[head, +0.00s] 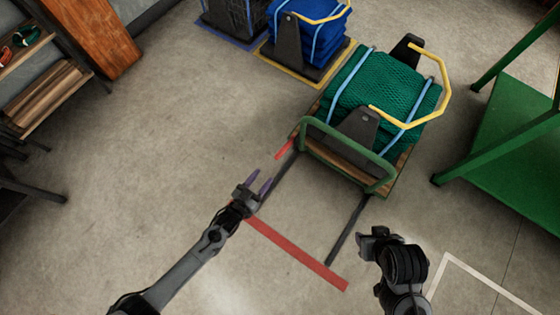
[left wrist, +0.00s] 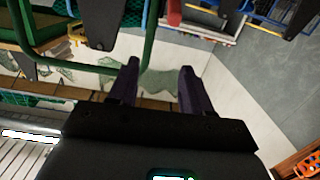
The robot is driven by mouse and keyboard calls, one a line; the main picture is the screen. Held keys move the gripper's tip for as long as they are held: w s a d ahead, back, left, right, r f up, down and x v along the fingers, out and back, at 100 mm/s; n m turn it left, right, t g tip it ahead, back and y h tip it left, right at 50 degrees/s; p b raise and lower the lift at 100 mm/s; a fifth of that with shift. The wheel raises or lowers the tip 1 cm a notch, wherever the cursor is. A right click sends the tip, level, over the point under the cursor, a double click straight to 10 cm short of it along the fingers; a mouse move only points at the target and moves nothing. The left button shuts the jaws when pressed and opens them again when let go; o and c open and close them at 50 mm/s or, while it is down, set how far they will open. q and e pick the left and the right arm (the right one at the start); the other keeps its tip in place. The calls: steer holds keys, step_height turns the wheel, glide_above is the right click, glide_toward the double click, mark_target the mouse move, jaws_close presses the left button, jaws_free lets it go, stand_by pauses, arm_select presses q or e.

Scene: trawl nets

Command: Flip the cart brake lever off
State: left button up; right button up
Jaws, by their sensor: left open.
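The cart (head: 388,176) carries a green net bundle (head: 385,90) with blue straps, between dark end plates. A green tubular handle (head: 345,150) stands at its near end, and green tubing also shows in the left wrist view (left wrist: 150,35). A yellow bent bar (head: 440,85) runs along the cart's right side. I cannot pick out the brake lever for certain. My left gripper (head: 262,183) is open and empty, left of and nearer than the cart; its purple fingers also show in the left wrist view (left wrist: 158,78). My right gripper (head: 364,241) is nearer than the cart; its fingers are unclear.
A red floor strip (head: 298,254) and dark lines lie before the cart. A blue net bundle (head: 318,30) stands behind it. A green table (head: 515,150) is at the right, and wooden shelves (head: 45,90) are at the left.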

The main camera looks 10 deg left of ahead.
arm_select(q)
steer(key=b, duration=0.6)
glide_toward(280, 154)
step_height(280, 154, down, 3)
steer(key=shift+m+h, duration=0.3)
steer(key=b+x, duration=0.1)
steer(key=x, duration=0.2)
steer(key=b+x, duration=0.2)
steer(key=x, duration=0.1)
steer(key=b+x, duration=0.2)
steer(key=x, duration=0.1)
steer(key=shift+w+a+r, duration=0.1)
steer(key=shift+w+a, duration=0.1)
steer(key=shift+a, duration=0.1)
steer(key=shift+b+x, duration=0.55)
steer(key=shift+x, duration=0.25)
steer(key=shift+r, duration=0.2)
arm_select(e)
step_height(280, 154, down, 14)
steer(key=shift+f, duration=0.2)
arm_select(q)
jaws_close()
